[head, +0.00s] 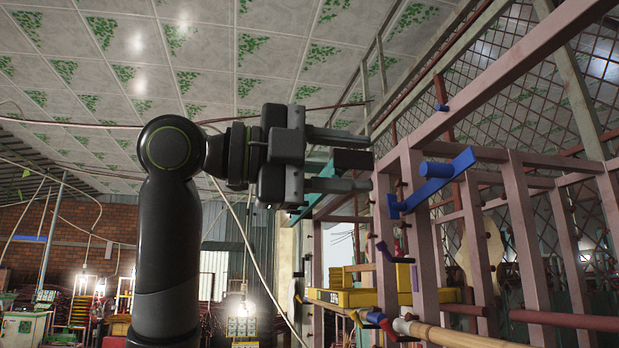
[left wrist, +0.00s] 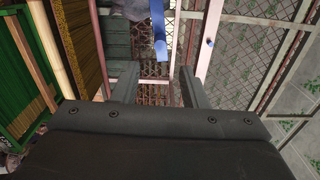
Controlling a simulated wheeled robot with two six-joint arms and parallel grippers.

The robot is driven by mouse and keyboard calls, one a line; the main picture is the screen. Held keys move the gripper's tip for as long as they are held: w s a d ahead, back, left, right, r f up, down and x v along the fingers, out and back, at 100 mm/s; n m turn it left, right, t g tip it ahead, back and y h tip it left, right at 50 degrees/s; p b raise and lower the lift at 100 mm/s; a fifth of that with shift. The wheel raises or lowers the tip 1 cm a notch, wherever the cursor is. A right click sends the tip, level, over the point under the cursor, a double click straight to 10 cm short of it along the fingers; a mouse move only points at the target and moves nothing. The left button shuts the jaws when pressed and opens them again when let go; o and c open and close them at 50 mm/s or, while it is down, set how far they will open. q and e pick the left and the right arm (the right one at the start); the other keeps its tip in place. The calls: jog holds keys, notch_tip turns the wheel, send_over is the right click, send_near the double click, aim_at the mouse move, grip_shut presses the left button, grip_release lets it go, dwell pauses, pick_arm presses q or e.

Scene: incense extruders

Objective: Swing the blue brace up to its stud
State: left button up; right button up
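The blue brace (head: 432,184) is a flat bar on the front of the pinkish frame, tilted with its right end higher. A blue cylindrical peg (head: 437,170) sticks out from it. In the left wrist view the brace (left wrist: 157,14) shows at top centre with the peg (left wrist: 160,49) towards me. A small blue stud (head: 441,107) sits on the sloping upper beam, above the brace; it also shows in the left wrist view (left wrist: 209,42). My left gripper (head: 366,162) is open and empty, left of the brace and apart from it. My right gripper is not in view.
The frame's posts (head: 416,230) and its upper beam (head: 500,75) stand close to the right of my left gripper. A yellow box (head: 345,297) and a bamboo pole (head: 450,335) lie lower down. Open air surrounds my left arm.

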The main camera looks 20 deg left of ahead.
pick_arm(q)
jog(key=b+v, duration=0.1)
jog(key=v, duration=0.3)
jog(key=shift+s+a, duration=0.15)
jog(key=shift+a, duration=0.1)
jog(key=shift+c, duration=0.3)
